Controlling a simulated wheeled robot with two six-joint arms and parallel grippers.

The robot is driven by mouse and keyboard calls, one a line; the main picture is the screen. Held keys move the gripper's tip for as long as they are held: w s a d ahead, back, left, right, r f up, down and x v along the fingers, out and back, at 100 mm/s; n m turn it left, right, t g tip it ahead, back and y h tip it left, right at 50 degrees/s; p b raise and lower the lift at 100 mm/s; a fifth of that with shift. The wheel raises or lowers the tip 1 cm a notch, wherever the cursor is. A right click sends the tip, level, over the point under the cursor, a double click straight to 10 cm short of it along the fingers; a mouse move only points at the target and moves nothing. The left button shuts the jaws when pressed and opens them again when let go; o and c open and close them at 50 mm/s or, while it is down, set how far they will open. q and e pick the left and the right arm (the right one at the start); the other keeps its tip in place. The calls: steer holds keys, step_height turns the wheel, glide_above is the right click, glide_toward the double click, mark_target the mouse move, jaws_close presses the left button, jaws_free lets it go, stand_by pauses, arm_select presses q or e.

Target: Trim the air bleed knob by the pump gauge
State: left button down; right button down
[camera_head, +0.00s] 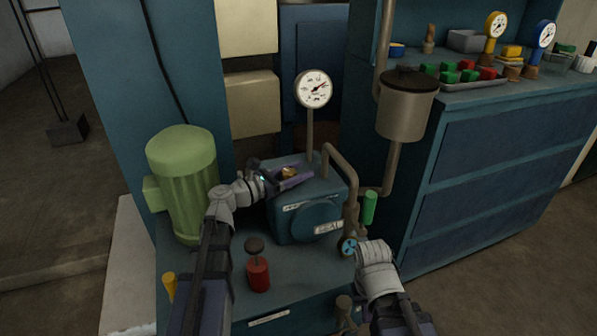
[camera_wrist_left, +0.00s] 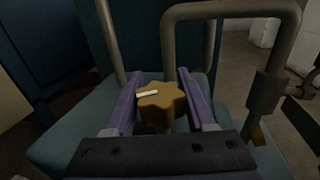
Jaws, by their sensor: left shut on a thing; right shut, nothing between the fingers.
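The air bleed knob (camera_head: 289,172) is a brass-coloured, lobed knob on top of the teal pump housing (camera_head: 284,222). In the left wrist view the knob (camera_wrist_left: 166,107) shows a white pointer mark towards the left. My left gripper (camera_head: 292,178) is shut on it, with one purple finger on each side (camera_wrist_left: 160,100). The pump gauge (camera_head: 313,89) stands on a stem just behind; its needle points to the upper right. My right arm comes in at the lower right beside the pump, and its fingers are not visible.
A bent pipe (camera_head: 343,163) rises close to the right of the knob. A green motor (camera_head: 183,180) stands left, a red-bodied fitting with a dark knob (camera_head: 258,272) in front. A blue handwheel (camera_head: 348,247) and green handle (camera_head: 369,207) are right. A pot (camera_head: 405,105) hangs above.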

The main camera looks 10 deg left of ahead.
mark_target(283, 169)
arm_select(q)
steer(key=shift+s, duration=0.1)
